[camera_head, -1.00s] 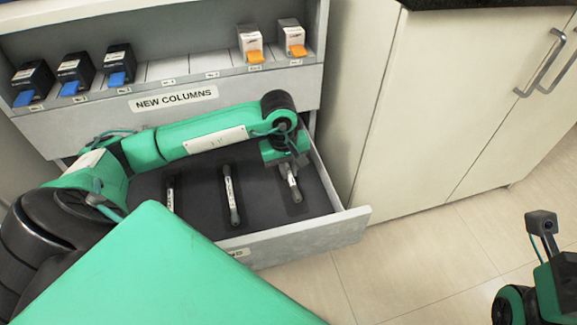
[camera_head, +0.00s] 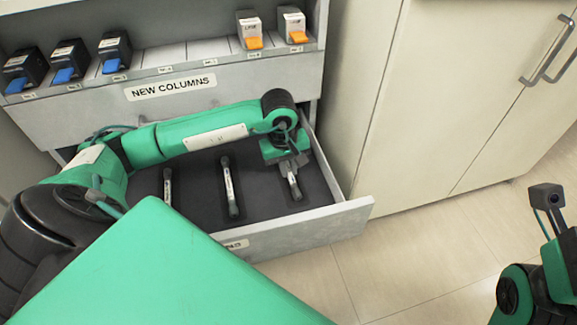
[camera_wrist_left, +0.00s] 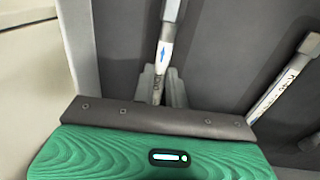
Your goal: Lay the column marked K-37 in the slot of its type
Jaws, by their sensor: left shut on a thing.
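My left gripper (camera_head: 292,166) is at the right side of an open drawer (camera_head: 345,212), pointing down into it. It is shut on a slim white-and-grey column (camera_head: 294,185), which also shows between the fingers in the left wrist view (camera_wrist_left: 166,48) with a blue arrow on its label. I cannot tell whether this column touches the drawer's floor. Two similar columns, a middle one (camera_head: 229,190) and a left one (camera_head: 168,186), lie in the drawer. The middle one also shows in the left wrist view (camera_wrist_left: 285,85). The marks are too small to read. My right gripper is out of view.
Above the drawer is a shelf labelled NEW COLUMNS (camera_head: 170,87). It holds black boxes with blue tabs (camera_head: 68,60) at left and white boxes with orange tabs (camera_head: 249,30) at right, with empty bays between. A cream cabinet (camera_head: 440,100) stands right of the drawer.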

